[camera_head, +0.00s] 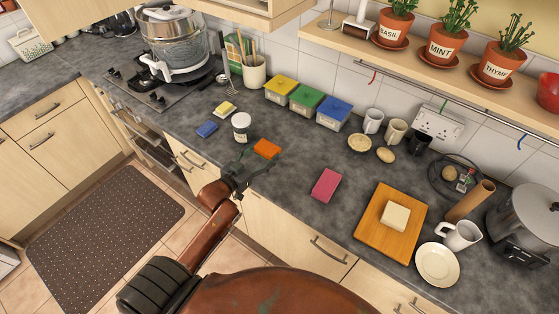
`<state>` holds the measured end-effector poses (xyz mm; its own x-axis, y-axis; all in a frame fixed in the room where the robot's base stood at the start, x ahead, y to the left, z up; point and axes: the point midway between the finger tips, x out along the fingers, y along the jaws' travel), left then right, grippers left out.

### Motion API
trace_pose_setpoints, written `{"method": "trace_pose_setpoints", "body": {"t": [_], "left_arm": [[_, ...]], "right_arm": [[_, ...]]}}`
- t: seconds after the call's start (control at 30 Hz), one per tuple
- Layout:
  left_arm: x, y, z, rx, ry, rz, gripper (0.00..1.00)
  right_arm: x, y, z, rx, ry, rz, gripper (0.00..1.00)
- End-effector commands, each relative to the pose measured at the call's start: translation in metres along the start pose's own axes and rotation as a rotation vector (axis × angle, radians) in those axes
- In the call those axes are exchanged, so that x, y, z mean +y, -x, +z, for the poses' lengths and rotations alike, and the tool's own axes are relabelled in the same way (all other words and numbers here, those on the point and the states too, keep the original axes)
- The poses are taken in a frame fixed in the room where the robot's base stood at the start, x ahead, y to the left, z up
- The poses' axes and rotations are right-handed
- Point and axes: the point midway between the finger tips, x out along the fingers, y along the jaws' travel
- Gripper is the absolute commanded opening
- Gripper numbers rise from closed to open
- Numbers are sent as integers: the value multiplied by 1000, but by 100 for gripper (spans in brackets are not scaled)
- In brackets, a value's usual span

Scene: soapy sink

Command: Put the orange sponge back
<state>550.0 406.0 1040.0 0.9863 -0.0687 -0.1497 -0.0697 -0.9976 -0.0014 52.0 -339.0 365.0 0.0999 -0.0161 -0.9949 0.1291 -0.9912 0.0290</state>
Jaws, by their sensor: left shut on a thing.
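The orange sponge (267,148) is at the worktop near its front edge, at the tips of my left gripper (258,156). My left gripper is shut on the orange sponge, and its dark fingers hide part of the near side. I cannot tell whether the sponge touches the worktop or is slightly lifted. My right gripper is not in view.
A blue sponge (206,129), a yellow sponge (225,108) and a pink sponge (326,185) lie apart on the worktop. Yellow (281,90), green (305,102) and blue (333,114) boxes line the wall.

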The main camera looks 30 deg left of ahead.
Motion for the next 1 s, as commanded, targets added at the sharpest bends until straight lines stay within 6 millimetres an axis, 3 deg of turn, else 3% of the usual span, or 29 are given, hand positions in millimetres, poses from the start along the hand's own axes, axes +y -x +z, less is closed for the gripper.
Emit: {"method": "trace_pose_setpoints", "body": {"t": [0.1,0.23,0.4,0.67,0.83,1.0], "left_arm": [[9,-31,8,2,3,1,52],[14,-53,33,-2,3,-1,52],[18,-72,50,-1,1,0,52],[22,-85,63,-2,0,0,52],[21,-87,88,-3,0,-1,52],[21,-87,90,0,-1,-1,52]], "right_arm": [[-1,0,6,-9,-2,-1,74],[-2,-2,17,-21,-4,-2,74],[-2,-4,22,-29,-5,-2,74],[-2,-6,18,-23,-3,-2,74],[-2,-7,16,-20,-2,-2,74],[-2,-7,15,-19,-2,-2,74]]}}
